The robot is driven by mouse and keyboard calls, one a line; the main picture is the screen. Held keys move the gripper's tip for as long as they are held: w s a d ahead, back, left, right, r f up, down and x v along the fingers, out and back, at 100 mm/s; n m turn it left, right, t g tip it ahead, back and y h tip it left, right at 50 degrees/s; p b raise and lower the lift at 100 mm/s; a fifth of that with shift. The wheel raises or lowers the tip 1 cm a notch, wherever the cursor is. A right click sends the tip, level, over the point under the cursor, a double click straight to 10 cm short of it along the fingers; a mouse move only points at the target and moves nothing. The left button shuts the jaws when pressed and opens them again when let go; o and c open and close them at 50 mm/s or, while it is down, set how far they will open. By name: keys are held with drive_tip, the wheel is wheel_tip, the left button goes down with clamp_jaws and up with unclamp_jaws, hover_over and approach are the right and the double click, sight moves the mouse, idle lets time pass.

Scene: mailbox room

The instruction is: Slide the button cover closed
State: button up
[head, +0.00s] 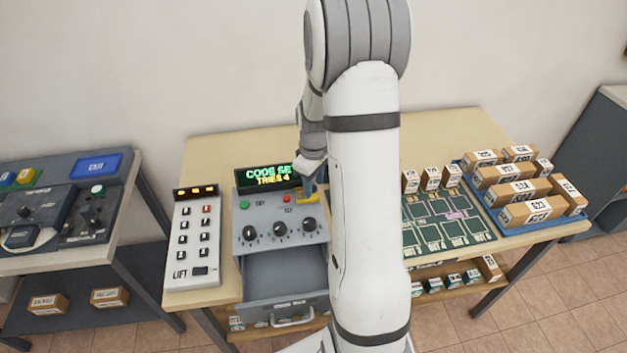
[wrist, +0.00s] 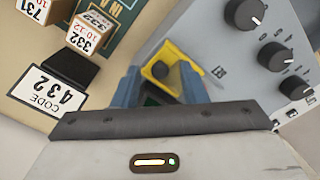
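The yellow button cover (wrist: 172,52) is on the grey console (head: 243,222), at its upper right corner; in the head view a bit of the yellow cover (head: 311,198) shows beside my gripper. A small round dark-yellow knob (wrist: 160,70) shows on it in the wrist view. My gripper (wrist: 160,82) is over the cover, its two blue fingers apart with the knob between them, not visibly touching it. My gripper (head: 308,186) also shows in the head view. The button itself is hard to make out; fingers and gripper body hide part of the cover.
The console has several black knobs (head: 280,229), a green-lettered display (head: 268,177) and an open drawer (head: 285,272). A keypad marked LIFT (head: 192,250) stands left of it. A "CODE 432" card (wrist: 50,96) lies nearby. Boxes fill a blue tray (head: 497,231) at right.

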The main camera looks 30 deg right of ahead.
drive_tip(key=shift+c, duration=0.6)
clamp_jaws()
